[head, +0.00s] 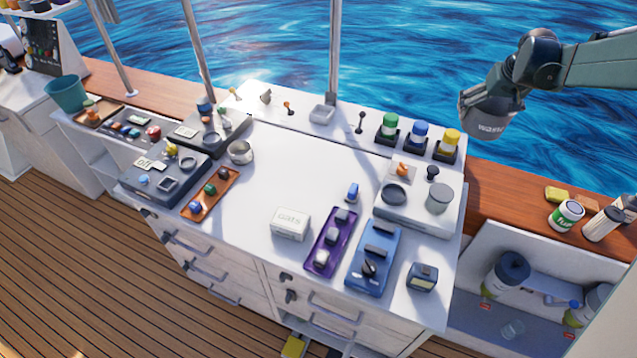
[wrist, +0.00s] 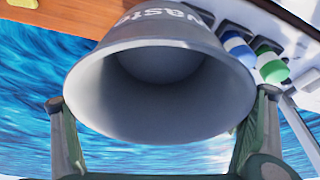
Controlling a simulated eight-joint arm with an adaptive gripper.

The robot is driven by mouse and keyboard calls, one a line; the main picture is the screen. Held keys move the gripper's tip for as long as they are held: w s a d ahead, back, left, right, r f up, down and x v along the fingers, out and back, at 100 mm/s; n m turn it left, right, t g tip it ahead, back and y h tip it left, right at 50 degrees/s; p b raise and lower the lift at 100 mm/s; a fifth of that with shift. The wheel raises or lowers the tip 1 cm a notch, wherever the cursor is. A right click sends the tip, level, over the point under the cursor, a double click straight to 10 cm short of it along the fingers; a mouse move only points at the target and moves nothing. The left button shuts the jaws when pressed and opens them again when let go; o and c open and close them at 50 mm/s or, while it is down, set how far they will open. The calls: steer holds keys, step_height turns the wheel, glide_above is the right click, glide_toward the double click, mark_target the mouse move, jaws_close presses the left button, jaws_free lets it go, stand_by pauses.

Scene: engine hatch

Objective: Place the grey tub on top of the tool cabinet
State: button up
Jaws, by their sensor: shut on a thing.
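The grey tub (head: 487,118), with white lettering on its side, hangs in the air at the upper right of the head view. My gripper (head: 494,98) is shut on it. In the wrist view the tub (wrist: 150,85) fills the middle, its open mouth facing the camera, with a finger on either side. Its inside looks empty. A white cabinet with drawers (head: 265,205) stands in the middle of the head view, below and left of the tub. It seems to be the tool cabinet. Its top is bare in the middle.
Green, blue and yellow-capped jars (head: 421,136) line the cabinet's back right. A purple tray (head: 318,268), a blue tray (head: 360,288) and a white box (head: 290,224) occupy its front. Switch panels (head: 165,178) stand left. A wooden ledge (head: 510,185) runs right, with cans and bottles.

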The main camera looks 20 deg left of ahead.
steer(key=s+a+n+y+p, duration=0.15)
steer(key=s+a, duration=0.35)
steer(key=a, duration=0.7)
steer(key=s+a+n+g+p, duration=0.15)
steer(key=s+a, duration=0.25)
steer(key=a, duration=0.8)
steer(key=s+a+n+t+p, duration=0.15)
steer(key=s+a, duration=0.35)
steer(key=a, duration=0.7)
steer(key=s+a+n+g+y+p, duration=0.15)
steer(key=s+a+n+p, duration=0.35)
steer(key=s+a, duration=1.85)
steer(key=shift+n+g, duration=0.35)
steer(key=shift+g, duration=0.1)
steer(key=shift+a+f+b, duration=0.2)
steer(key=shift+f+b, duration=0.25)
steer(key=shift+f, duration=1.95)
steer(key=shift+f, duration=3.15)
